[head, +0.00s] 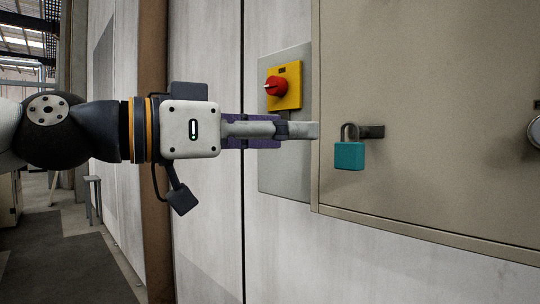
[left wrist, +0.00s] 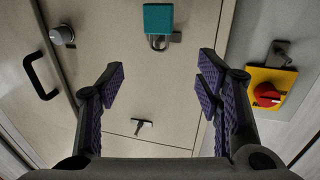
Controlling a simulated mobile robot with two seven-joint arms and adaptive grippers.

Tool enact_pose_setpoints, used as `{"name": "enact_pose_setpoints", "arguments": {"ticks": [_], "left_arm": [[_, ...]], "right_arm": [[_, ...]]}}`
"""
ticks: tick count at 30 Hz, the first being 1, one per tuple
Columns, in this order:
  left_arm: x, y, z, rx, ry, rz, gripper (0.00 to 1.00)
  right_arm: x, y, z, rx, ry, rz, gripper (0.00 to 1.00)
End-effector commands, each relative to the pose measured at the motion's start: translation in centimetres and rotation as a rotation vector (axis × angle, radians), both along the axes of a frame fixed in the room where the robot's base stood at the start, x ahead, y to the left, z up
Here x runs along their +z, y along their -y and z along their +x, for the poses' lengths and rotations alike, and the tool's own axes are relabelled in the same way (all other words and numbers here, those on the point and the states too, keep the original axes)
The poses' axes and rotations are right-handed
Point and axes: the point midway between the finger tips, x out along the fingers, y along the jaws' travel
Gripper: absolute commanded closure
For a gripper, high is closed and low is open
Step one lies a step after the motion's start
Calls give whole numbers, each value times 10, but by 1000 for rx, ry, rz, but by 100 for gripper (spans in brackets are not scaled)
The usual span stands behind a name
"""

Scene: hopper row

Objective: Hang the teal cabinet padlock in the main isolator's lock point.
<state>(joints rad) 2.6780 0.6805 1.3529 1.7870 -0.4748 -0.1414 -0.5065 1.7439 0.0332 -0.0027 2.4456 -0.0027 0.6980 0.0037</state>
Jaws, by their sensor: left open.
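The teal padlock (head: 349,156) hangs by its shackle from a dark metal tab (head: 372,131) on the beige cabinet door. In the left wrist view the padlock (left wrist: 158,18) shows upside down at the top, just beyond and between the fingertips. The main isolator has a red knob (head: 275,86) on a yellow plate (head: 291,98). Its dark lock point (left wrist: 281,53) shows beside the plate in the left wrist view; in the head view my gripper partly hides it. My left gripper (head: 297,132) is open and empty, pointing right, its tips left of the padlock and apart from it.
The beige cabinet (head: 440,90) stands proud of the grey isolator panel (head: 290,190). In the left wrist view, the cabinet carries a round knob (left wrist: 62,35), a black handle (left wrist: 40,78) and another metal tab (left wrist: 141,126). The space below the padlock is clear.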

Motion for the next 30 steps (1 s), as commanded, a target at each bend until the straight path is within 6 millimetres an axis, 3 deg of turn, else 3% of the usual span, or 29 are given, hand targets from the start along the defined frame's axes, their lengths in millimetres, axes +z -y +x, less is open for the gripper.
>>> {"name": "enact_pose_setpoints", "arguments": {"ticks": [16,28,30], "left_arm": [[1,100,42,-2,0,1,41],[0,110,48,0,-2,0,41],[0,109,48,0,-2,0,57]], "right_arm": [[13,0,11,-1,37,0,60],[14,0,12,-1,38,0,60],[14,0,12,-1,38,0,60]]}}
